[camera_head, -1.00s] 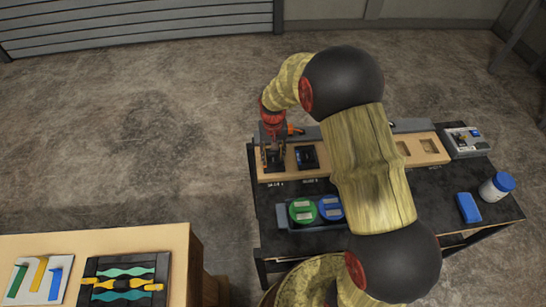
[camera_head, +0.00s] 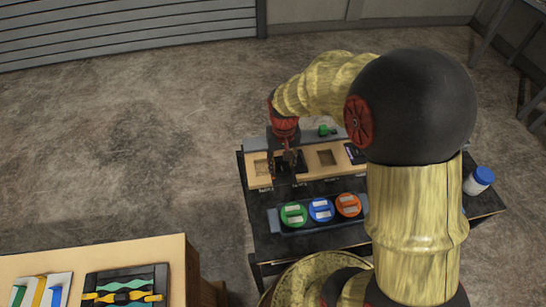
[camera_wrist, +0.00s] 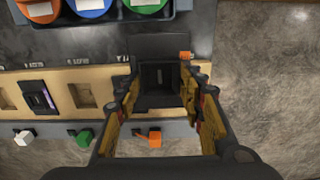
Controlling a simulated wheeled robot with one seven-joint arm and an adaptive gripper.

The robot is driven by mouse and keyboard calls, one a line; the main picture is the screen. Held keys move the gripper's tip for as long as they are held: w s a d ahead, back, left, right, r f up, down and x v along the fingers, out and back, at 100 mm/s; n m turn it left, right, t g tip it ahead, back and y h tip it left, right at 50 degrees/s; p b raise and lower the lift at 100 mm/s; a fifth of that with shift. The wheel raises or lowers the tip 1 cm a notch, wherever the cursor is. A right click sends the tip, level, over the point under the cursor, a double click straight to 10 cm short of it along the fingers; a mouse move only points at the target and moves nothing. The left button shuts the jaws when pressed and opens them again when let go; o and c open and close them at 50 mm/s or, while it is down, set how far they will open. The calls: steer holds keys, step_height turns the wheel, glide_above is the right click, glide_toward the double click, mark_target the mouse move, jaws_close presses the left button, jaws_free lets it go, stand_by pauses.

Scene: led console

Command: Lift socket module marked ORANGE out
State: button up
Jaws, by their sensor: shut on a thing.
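My gripper (camera_head: 287,166) is shut on a dark socket module, which shows between the fingertips in the wrist view (camera_wrist: 157,78). The module appears raised above the wooden strip (camera_wrist: 205,80) of the console. A small orange tag (camera_wrist: 185,55) shows beside it, too small to read. An orange lever (camera_wrist: 155,137) stands behind the strip in the wrist view.
Empty recess (camera_head: 327,158) and a purple-dark module (camera_head: 357,153) lie to the right. Green (camera_head: 293,214), blue (camera_head: 321,209) and orange (camera_head: 348,205) round containers stand in a tray in front. A blue-lidded jar (camera_head: 480,180) stands at the right. My arm hides the console's right part.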

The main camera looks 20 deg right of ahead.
mark_target(287, 172)
steer(key=shift+s+d+r, duration=0.2)
steer(key=shift+s+r, duration=0.15)
steer(key=shift+s, duration=0.3)
steer(key=shift+s+d+r, duration=0.2)
steer(key=shift+s+r, duration=0.15)
steer(key=shift+s, duration=0.25)
steer(key=shift+r+p, duration=1.8)
steer(key=shift+r, duration=0.1)
steer(key=shift+f, duration=0.1)
